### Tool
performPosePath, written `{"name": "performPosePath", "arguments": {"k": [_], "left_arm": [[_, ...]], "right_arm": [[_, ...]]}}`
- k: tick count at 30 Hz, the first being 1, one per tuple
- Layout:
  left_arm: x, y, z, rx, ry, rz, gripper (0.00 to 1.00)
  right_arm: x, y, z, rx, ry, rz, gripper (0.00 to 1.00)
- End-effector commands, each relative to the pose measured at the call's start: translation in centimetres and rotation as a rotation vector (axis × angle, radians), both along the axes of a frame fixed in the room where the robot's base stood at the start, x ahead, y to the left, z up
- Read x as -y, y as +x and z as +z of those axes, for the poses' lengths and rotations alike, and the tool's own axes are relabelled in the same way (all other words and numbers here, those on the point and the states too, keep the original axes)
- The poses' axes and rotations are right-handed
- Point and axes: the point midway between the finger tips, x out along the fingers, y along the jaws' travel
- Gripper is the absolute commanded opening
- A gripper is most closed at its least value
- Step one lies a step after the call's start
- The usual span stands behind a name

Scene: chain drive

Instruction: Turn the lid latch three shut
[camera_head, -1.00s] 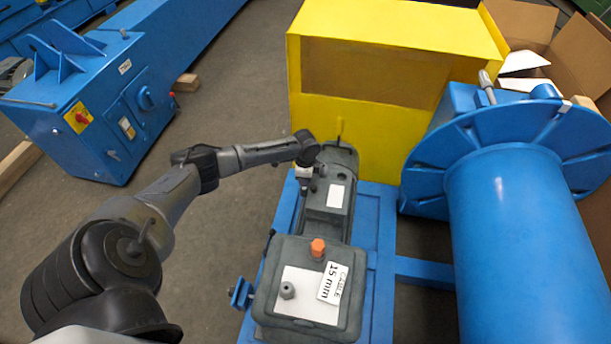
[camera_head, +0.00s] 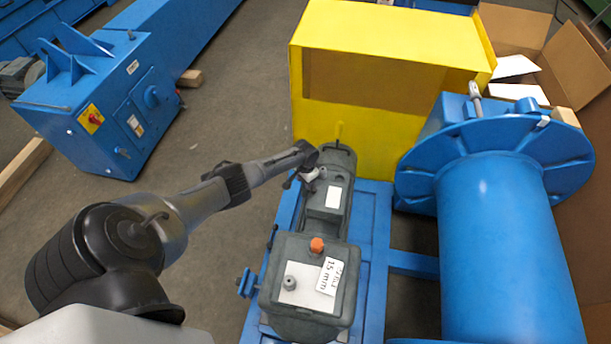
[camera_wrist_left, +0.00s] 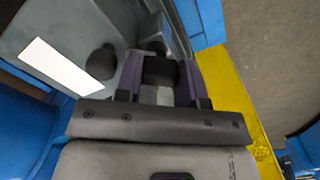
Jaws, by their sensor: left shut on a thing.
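My left gripper (camera_head: 307,178) is at the upper left side of the grey motor housing (camera_head: 312,222), near the yellow guard. In the left wrist view its two fingers (camera_wrist_left: 160,88) are closed on a small dark block, which looks like lid latch three (camera_wrist_left: 160,70). The latch sits against the grey housing; its exact angle is hard to tell. Two dark rounded knobs stand near it, one to the left (camera_wrist_left: 102,62) and one just behind. In the head view the gripper hides the latch. My right gripper is not in view.
The yellow guard (camera_head: 345,125) stands right behind the gripper. A grey terminal box (camera_head: 308,300) with an orange plug (camera_head: 317,245) is in front. A blue drum (camera_head: 505,230) stands to the right.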

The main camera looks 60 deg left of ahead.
Motion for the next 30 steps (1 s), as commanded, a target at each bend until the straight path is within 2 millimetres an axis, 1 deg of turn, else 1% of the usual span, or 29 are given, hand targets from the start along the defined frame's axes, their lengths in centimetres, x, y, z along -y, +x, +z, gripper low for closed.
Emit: {"name": "performPosePath", "arguments": {"k": [1, 3, 15, 22, 30], "left_arm": [[0.1, 0.1, 0.4, 0.002, -0.004, 0.047, 0.12], [0.1, 0.1, 0.4, 0.002, -0.004, 0.114, 0.12], [0.2, -0.1, 0.3, 0.001, -0.003, 0.451, 0.12], [0.1, -0.1, 0.2, 0.001, -0.002, 0.582, 0.12], [0.2, -0.1, 0.1, 0.002, -0.001, 0.66, 0.12]], "right_arm": [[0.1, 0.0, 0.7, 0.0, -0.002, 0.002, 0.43], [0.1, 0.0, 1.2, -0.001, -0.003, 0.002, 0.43], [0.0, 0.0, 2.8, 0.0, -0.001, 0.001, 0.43], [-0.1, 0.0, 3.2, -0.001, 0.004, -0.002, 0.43], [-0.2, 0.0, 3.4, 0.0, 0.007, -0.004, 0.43]]}}
